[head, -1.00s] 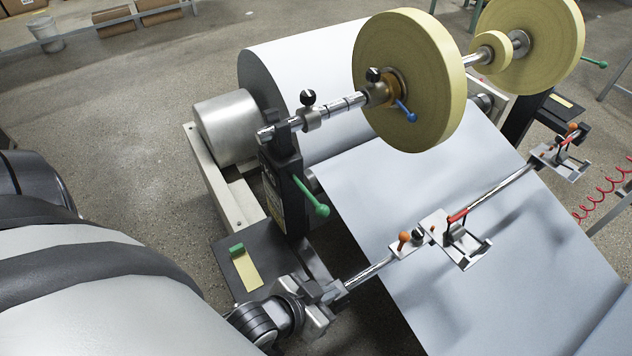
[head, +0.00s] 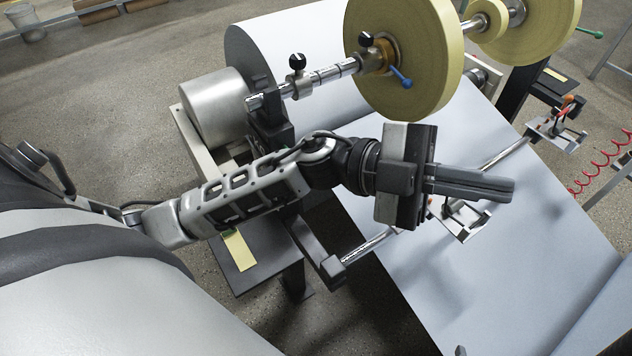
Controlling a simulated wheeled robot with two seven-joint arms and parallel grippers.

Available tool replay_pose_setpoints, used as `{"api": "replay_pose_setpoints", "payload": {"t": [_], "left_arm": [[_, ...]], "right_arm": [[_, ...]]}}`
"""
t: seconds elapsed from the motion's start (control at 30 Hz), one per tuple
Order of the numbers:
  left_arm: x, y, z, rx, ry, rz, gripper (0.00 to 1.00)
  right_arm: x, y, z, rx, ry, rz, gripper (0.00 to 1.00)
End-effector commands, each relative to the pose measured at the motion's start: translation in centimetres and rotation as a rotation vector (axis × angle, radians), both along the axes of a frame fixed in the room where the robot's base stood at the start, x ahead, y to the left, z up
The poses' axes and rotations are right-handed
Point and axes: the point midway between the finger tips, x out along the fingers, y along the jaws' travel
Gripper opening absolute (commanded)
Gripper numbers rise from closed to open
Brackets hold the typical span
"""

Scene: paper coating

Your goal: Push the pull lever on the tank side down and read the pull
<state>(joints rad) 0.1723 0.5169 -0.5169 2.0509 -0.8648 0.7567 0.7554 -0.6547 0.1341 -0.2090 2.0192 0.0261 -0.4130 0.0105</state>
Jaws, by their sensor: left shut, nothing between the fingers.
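My left gripper (head: 508,189) is shut and empty, pointing right above the white paper web (head: 440,290). It hangs over the near clamp (head: 462,222) on the cross bar and covers that clamp's levers. My left arm hides the green lever on the near stand. A blue lever (head: 402,78) is on the hub of the near yellow roll (head: 405,55). A green lever (head: 590,33) shows at the far stand. The far clamp (head: 552,132) carries red and orange handles. I cannot tell which lever is the pull lever, and I see no pull reading. My right gripper is not in view.
The cross bar (head: 365,246) runs from the near stand across the web. A metal cylinder (head: 212,105) and a dark plate with a yellow label (head: 238,250) are on the left. A coiled red hose (head: 600,178) hangs at right.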

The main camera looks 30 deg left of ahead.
Motion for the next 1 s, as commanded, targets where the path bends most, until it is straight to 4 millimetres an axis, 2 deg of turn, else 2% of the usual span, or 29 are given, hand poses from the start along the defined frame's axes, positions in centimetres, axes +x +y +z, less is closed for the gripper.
{"api": "replay_pose_setpoints", "payload": {"t": [0.03,0.07,0.13,0.17,0.2,0.23,0.3,0.4,0.5,0.6,0.73,1.0], "left_arm": [[-1.9,-0.4,-1.4,0.168,-0.124,-0.146,0.0],[-2.9,-0.2,-2.6,0.285,-0.179,-0.227,0.0],[-4.0,1.5,-5.9,0.596,-0.269,-0.365,0.0],[-3.8,2.8,-7.4,0.745,-0.294,-0.4,0.0],[-3.3,5.0,-9.1,0.942,-0.308,-0.421,0.0],[-2.7,6.7,-9.9,1.073,-0.309,-0.42,0.0],[-1.1,10.6,-11.0,1.337,-0.29,-0.381,0.0],[0.9,15.5,-11.0,1.621,-0.237,-0.278,0.0],[2.2,19.0,-10.2,1.805,-0.182,-0.174,0.0],[2.8,21.1,-9.5,1.908,-0.141,-0.098,0.0],[3.1,22.1,-9.0,1.955,-0.119,-0.059,0.0],[3.1,22.1,-9.0,1.954,-0.119,-0.06,0.0]], "right_arm": [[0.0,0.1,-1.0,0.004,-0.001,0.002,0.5],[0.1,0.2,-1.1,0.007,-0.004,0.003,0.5],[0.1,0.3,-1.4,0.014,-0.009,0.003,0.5],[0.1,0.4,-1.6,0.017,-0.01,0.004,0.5],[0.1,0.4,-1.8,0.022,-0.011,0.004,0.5],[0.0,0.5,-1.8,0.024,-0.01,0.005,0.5],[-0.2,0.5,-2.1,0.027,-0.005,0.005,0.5],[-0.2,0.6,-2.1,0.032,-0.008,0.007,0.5],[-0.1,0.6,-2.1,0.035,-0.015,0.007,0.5],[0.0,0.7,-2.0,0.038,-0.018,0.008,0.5],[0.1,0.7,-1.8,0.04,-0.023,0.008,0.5],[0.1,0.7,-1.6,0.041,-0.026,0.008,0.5]]}}
